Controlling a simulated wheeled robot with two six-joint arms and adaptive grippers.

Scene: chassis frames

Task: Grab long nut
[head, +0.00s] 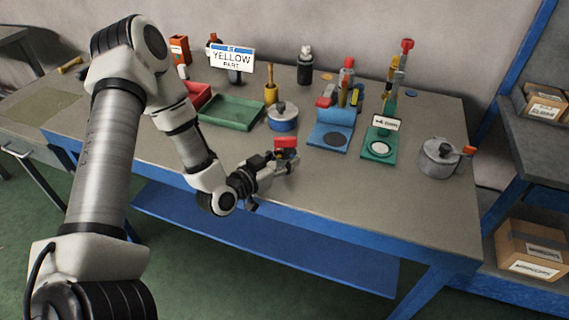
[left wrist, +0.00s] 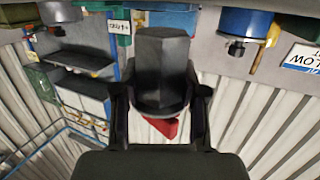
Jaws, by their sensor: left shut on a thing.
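My left gripper (head: 282,162) is at the front middle of the workbench. In the left wrist view its two dark fingers (left wrist: 160,108) are shut on a dark grey six-sided piece with a round collar, which looks like the long nut (left wrist: 162,60). A red piece (left wrist: 163,127) shows just beyond the collar. In the head view a red block (head: 286,142) shows at the gripper's tips; I cannot tell whether it is joined to the nut. The fingers hide part of the nut. My right gripper is not in view.
On the workbench (head: 400,205) stand a green tray (head: 232,113), a blue-and-silver pot (head: 283,118), a blue stand (head: 330,132), a green stand (head: 379,146) and a grey pot (head: 438,160). A yellow-part sign (head: 233,58) stands behind. The front right bench top is clear.

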